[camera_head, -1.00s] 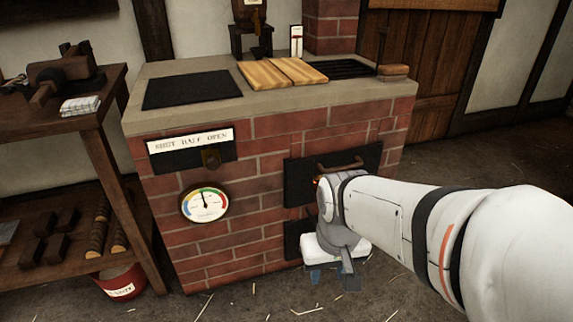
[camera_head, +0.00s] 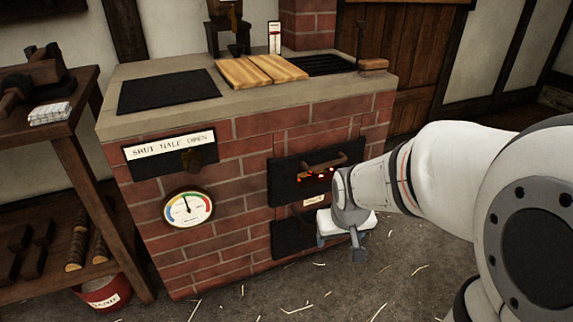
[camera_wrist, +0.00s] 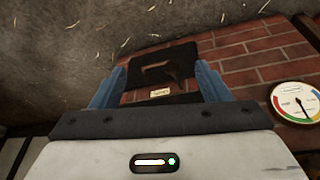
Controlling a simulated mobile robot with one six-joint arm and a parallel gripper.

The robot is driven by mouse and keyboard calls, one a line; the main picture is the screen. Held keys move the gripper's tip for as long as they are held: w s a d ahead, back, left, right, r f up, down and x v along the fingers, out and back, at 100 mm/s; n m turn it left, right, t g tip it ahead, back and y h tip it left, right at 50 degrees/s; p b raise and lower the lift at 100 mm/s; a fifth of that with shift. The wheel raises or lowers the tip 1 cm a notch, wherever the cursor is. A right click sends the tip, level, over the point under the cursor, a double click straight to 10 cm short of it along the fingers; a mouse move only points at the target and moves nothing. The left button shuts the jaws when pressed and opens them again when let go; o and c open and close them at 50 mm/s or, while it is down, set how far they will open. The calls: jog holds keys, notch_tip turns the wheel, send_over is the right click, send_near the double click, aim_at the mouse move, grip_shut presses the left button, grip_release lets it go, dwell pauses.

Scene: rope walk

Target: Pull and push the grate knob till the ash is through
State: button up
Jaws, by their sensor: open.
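The brick stove (camera_head: 225,240) stands ahead with a black fire door (camera_head: 288,186); embers (camera_head: 313,177) glow orange through its slots below a brown handle (camera_head: 325,163). A small cream label (camera_head: 315,200) sits under the door and also shows in the wrist view (camera_wrist: 160,92). A dark lower panel (camera_head: 290,240) is beneath it. I cannot make out the grate knob clearly; no ash is clearly visible. My gripper (camera_wrist: 161,68) is open and empty, its blue fingers apart, facing the stove front. In the head view it is right of the lower panel, partly covering that area.
A round gauge (camera_head: 188,209) and a damper plate marked SHUT HALF OPEN (camera_head: 170,150) are on the stove's left front. A wooden bench (camera_head: 68,150) and red bucket (camera_head: 103,290) stand at left. The straw-strewn floor (camera_head: 330,295) in front is clear.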

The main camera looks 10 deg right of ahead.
jog(key=w+d+f+n+t, duration=0.15)
jog(key=w+f, duration=0.25)
jog(key=w, duration=0.4)
jog(key=w+d+f+t, duration=0.1)
jog(key=w+f+t, duration=0.25)
jog(key=w, duration=0.35)
jog(key=n+t+y+p, duration=0.1)
jog(key=n+t+y, duration=0.1)
jog(key=t+y, duration=0.25)
send_over(309, 232)
jog(key=s+d, duration=0.2)
jog(key=d, duration=0.1)
notch_tip(309, 232, down, 14)
jog(key=s+f+t+y, duration=0.2)
jog(key=s+f+t, duration=0.2)
jog(key=f, duration=0.2)
jog(key=x, duration=0.2)
jog(key=b+x, duration=0.1)
jog(key=x, duration=0.4)
jog(key=shift+w+a+f+b, duration=0.1)
jog(key=shift+w+a+b, duration=0.1)
jog(key=shift+a+b, duration=0.2)
